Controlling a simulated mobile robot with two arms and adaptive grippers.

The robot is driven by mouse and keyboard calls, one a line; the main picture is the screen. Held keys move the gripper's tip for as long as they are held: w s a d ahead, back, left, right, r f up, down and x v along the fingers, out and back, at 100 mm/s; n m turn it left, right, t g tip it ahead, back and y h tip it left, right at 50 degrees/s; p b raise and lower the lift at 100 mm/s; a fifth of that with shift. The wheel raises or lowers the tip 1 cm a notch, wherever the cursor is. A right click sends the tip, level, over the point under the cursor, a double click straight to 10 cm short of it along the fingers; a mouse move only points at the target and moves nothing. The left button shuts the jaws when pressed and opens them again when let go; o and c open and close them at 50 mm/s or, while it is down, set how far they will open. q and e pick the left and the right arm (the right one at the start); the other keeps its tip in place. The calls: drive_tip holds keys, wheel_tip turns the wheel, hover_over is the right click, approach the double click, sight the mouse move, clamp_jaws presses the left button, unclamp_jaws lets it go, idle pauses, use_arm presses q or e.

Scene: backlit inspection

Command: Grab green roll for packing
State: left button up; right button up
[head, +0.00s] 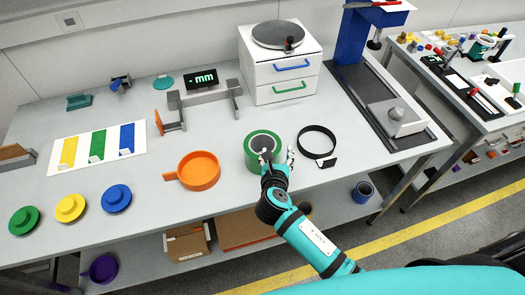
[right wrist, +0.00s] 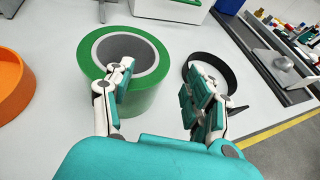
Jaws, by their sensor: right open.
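A green roll (head: 251,154) with a grey inner ring lies flat on the light grey table in the head view. It also shows in the right wrist view (right wrist: 148,101), left of centre. My right gripper (head: 278,154) is open at the near right side of the roll. In the right wrist view (right wrist: 160,88) its left finger overlaps the roll's near right part, and its right finger stands apart over the table, in front of a black ring. I cannot tell whether the left finger touches the roll. My left gripper is not in view.
An orange pan (head: 198,172) stands left of the roll. The black ring (head: 317,141) with a small tab lies close on the right. A white drawer unit (head: 283,84) and a grey gauge with a green display (head: 201,80) stand behind. The table's front edge is near.

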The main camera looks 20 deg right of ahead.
sight(277, 145)
drive_tip(key=x, duration=0.6)
drive_tip(key=shift+c, duration=0.2)
clamp_jaws()
drive_tip(key=shift+r, duration=0.15)
